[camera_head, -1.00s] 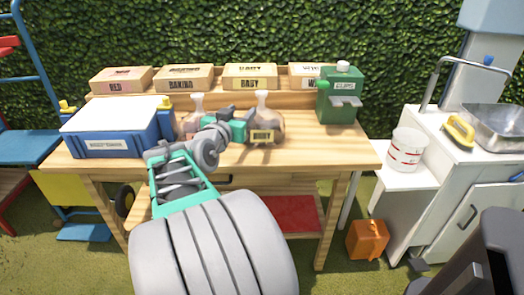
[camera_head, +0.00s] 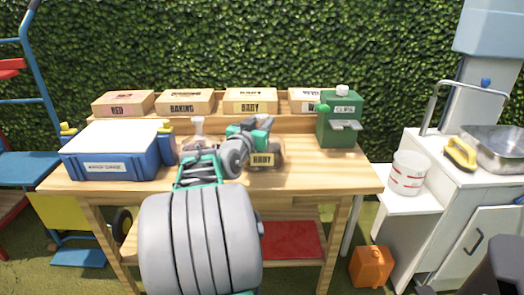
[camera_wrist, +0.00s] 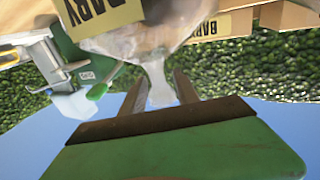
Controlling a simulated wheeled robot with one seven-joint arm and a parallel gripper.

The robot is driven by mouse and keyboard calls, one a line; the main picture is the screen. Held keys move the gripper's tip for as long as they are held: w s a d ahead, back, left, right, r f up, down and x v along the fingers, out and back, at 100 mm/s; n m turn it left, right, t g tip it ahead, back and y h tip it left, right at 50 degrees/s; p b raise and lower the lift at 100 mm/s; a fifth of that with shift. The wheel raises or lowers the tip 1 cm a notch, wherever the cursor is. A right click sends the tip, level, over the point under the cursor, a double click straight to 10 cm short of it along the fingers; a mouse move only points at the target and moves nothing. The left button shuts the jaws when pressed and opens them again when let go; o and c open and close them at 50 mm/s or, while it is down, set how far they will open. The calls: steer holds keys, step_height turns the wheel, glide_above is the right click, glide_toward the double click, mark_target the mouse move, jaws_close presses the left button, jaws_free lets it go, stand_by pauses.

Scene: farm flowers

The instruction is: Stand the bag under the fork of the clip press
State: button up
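The clip press (camera_head: 338,122) is a green box with a white knob and a grey fork (camera_head: 345,125) at its front, on the right of the wooden table. A clear bag with a yellow "BABY" label (camera_head: 263,160) stands on the table left of the press. My gripper (camera_head: 262,126) is at the top of this bag and hides its neck in the head view. In the wrist view, my gripper's two fingers (camera_wrist: 160,78) straddle the neck of the bag (camera_wrist: 145,42), with small gaps beside it. The press (camera_wrist: 75,52) also shows there, at left.
A second clear bag (camera_head: 196,132) stands to the left, partly behind my arm. A blue box with a white lid (camera_head: 112,165) is at the table's left. Labelled cartons (camera_head: 250,100) line the back shelf. The tabletop before the press looks clear.

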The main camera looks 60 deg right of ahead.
jaws_close()
stand_by(0.8)
steer(key=shift+r, duration=0.15)
stand_by(0.3)
